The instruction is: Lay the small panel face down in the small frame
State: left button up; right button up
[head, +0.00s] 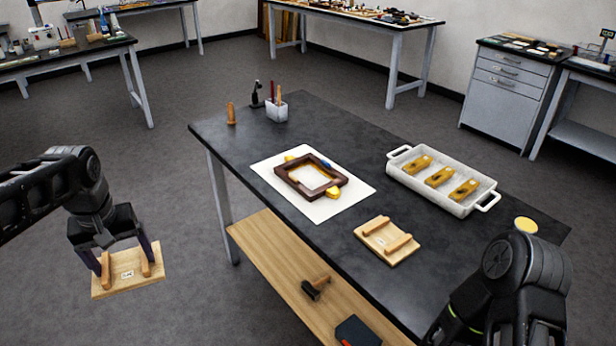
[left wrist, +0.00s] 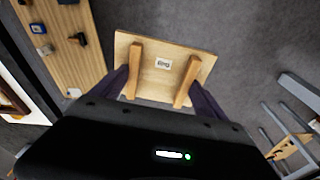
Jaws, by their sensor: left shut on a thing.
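My left gripper (head: 122,262) is shut on a light wood panel (head: 128,283), held out over the floor left of the table. The panel's side with two wooden battens and a white label faces up; its underside is hidden. The left wrist view shows the same panel (left wrist: 163,52) between the fingers; the label is too small to read. A dark brown frame (head: 290,182) lies flat on a white sheet (head: 335,208) on the table. A second battened panel (head: 388,241) lies near the table's front edge. My right arm shows at bottom right, its fingers outside the picture.
Yellow pieces (head: 333,193) touch or lie beside the frame. A white tray (head: 460,207) holds several wooden blocks, right of the sheet. A pen cup (head: 277,111) and a wooden peg (head: 231,114) stand at the back left. A lower shelf (head: 262,243) carries a hammer-like tool (head: 316,287).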

pick_arm(q)
jog(key=w+d+f+m, duration=0.2)
jog(key=d+f, duration=0.2)
jog(key=d, duration=0.4)
jog(key=w+d+f+m, duration=0.2)
jog(key=d+f, duration=0.3)
jog(key=d, duration=0.4)
jog(key=shift+w+d+m+h, duration=0.2)
jog(key=shift+m+h, duration=0.2)
jog(key=shift+m, duration=0.1)
